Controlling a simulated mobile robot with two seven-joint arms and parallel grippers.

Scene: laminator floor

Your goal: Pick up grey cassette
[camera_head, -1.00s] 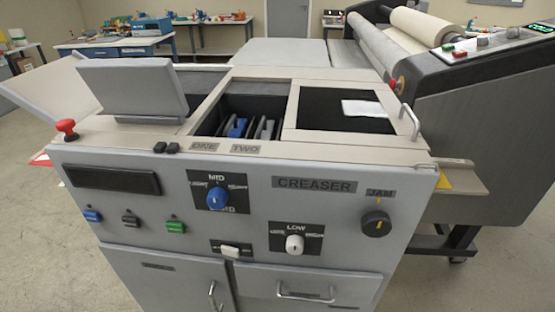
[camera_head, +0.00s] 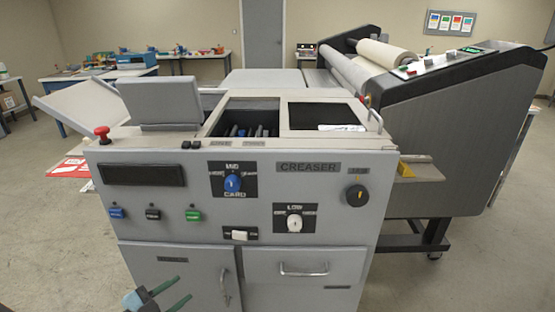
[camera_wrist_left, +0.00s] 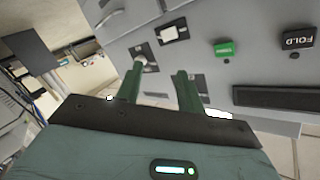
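The creaser (camera_head: 330,159) has an open bay (camera_head: 207,125) in its top. My left gripper (camera_head: 184,290) is low in front of the creaser's lower doors, well below the bay. In the left wrist view its two green fingers (camera_wrist_left: 160,70) are apart with nothing between them. My right gripper is not in view.
A raised grey lid (camera_head: 161,101) and a red knob (camera_head: 102,132) stand left of the bay. A dark recess (camera_head: 322,115) with a white sheet is to its right. A metal handle (camera_head: 376,121) rises at the right edge. A laminator (camera_head: 450,125) stands behind right.

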